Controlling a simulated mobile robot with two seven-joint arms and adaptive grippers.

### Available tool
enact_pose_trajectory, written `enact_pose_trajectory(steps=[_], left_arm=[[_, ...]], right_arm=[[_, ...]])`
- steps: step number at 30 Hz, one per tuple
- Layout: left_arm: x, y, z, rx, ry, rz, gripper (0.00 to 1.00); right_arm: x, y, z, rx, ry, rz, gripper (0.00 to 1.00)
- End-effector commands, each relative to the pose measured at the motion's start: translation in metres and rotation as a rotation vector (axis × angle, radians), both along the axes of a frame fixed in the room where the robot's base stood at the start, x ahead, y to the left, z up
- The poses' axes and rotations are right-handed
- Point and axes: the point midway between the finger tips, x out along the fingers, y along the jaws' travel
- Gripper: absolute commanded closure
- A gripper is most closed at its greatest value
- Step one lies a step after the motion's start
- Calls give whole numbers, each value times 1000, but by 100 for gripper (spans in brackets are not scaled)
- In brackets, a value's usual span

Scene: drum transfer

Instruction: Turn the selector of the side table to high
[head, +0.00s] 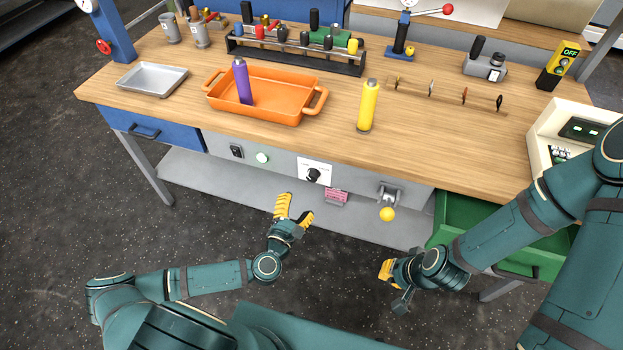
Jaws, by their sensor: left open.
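The selector (313,175) is a small black knob on a white plate (305,162) on the grey front panel of the side table (330,145). Its setting and the plate's labels are too small to read. My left gripper (295,209) has yellow fingers spread apart, empty. It appears just below and slightly left of the selector in the picture, apart from it. My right gripper (388,274) appears lower right, below the yellow-ball lever. Its fingers are seen partly from the side, so I cannot tell how far apart they are.
A lever with a yellow ball (387,213) and a pink block (336,196) are right of the selector. An open green drawer (460,222) juts out at right. Orange tray (262,104) and yellow bottle (368,105) stand on top.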

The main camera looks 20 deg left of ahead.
Motion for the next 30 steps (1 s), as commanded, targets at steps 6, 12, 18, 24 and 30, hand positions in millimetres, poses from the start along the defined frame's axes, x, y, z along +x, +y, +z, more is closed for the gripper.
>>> enact_pose_trajectory(steps=[6, 12, 18, 24, 30], left_arm=[[44, -5, -1, 2, -1, -2, 33], [79, -8, -1, 1, 0, -1, 33], [100, -10, -1, 2, 1, -1, 33], [106, -10, 0, 0, 2, -1, 33], [106, -10, 0, 0, 1, -1, 31]], right_arm=[[0, 0, -3, 0, -1, 0, 100], [1, 0, -6, 0, -2, -1, 100], [1, 0, -7, 0, -3, -1, 100], [2, 0, -8, 0, -4, -1, 100], [1, 0, -7, 0, -4, -1, 100]])
